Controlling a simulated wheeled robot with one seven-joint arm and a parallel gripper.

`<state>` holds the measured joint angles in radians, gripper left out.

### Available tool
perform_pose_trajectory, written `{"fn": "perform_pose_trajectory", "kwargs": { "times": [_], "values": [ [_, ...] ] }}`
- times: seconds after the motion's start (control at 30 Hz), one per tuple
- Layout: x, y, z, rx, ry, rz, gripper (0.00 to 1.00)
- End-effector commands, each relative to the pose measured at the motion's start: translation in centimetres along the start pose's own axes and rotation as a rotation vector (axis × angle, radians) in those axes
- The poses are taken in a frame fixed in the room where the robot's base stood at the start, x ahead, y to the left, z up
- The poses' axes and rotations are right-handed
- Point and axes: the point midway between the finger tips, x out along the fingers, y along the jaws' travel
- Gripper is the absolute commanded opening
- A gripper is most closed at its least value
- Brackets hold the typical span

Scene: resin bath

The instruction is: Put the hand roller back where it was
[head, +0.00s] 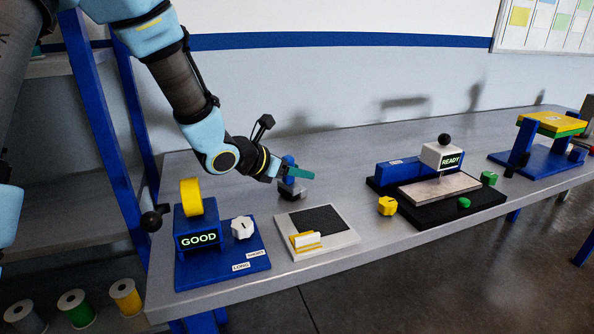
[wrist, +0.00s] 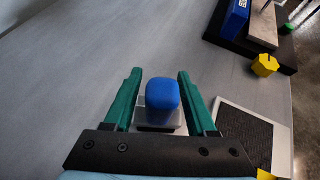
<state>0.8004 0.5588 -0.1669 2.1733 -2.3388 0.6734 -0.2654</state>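A blue-handled tool (wrist: 162,95) on a pale grey block stands upright on the bench; it looks to be the hand roller, though its roller part is hidden. In the head view its blue top (head: 288,160) shows behind my gripper (head: 299,172), with a dark and pale base below. In the wrist view my gripper (wrist: 160,73) has its green fingers on either side of the blue handle, with a gap on both sides. The gripper is open and holds nothing.
A pale board with a dark pad (head: 345,237) lies right of the tool, with a yellow and white piece (head: 306,241) on it. The GOOD station (head: 195,238) is at left, the READY station (head: 390,172) at right. Bare bench (head: 335,155) lies behind.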

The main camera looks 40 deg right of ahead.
Motion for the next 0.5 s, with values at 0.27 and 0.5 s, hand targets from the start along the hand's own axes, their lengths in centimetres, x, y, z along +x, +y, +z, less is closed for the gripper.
{"fn": "perform_pose_trajectory", "kwargs": {
  "times": [0.27, 0.5],
  "values": [
    [0.0, 0.0, 0.0, 0.0, 0.0, 0.0, 0.62],
    [-1.9, 0.1, 0.2, 0.001, -0.001, 0.003, 0.62]
  ]
}}
